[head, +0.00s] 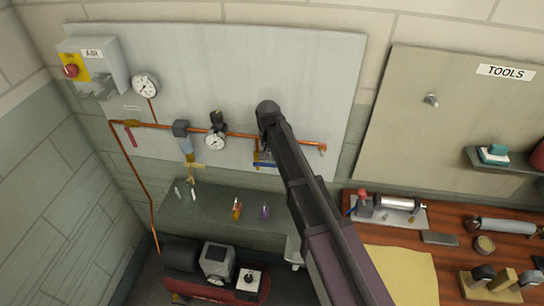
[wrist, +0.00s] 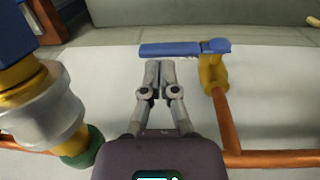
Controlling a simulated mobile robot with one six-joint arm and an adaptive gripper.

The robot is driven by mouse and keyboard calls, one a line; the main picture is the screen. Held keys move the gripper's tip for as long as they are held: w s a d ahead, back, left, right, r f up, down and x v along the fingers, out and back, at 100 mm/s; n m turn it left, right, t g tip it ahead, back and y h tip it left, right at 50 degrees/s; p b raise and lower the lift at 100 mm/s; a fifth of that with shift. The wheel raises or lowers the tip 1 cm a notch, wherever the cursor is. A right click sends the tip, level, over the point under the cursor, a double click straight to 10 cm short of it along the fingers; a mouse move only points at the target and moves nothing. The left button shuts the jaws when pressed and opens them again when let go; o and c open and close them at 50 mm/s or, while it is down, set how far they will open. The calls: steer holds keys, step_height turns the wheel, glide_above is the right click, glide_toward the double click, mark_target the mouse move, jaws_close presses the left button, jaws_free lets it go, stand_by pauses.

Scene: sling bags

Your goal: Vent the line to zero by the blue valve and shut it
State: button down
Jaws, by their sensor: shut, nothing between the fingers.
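The blue valve's handle (wrist: 183,49) lies crosswise to a short copper branch pipe in the wrist view, on a brass-yellow body (wrist: 212,75). In the head view the blue handle (head: 264,164) shows below the copper line, partly covered by my arm. My gripper (wrist: 159,66) is shut and empty. Its fingertips are just short of the handle's left half in the wrist view; I cannot tell whether they touch. In the head view my gripper is hidden by my arm. A round gauge (head: 145,85) and a smaller gauge (head: 215,142) sit at the line; their needles are too small to read.
A copper pipe (head: 160,126) runs along the grey panel (head: 240,60). A yellow-and-grey fitting (wrist: 38,105) stands close at left in the wrist view. A shelf (head: 205,212) sits below the line. A wooden bench (head: 455,262) with tools is at right.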

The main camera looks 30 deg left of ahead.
steer(key=shift+f+b, duration=0.45)
steer(key=shift+f, duration=0.2)
steer(key=shift+d+f+b, duration=0.15)
steer(key=shift+f+b, duration=0.35)
steer(key=shift+b, duration=0.05)
steer(key=shift+s+d, duration=0.25)
steer(key=shift+d, duration=0.05)
steer(key=shift+f, duration=0.1)
steer(key=shift+r, duration=0.2)
steer(key=shift+w+a+r+p, duration=0.25)
steer(key=shift+r+p, duration=0.25)
steer(key=shift+p, duration=0.15)
steer(key=shift+r, duration=0.2)
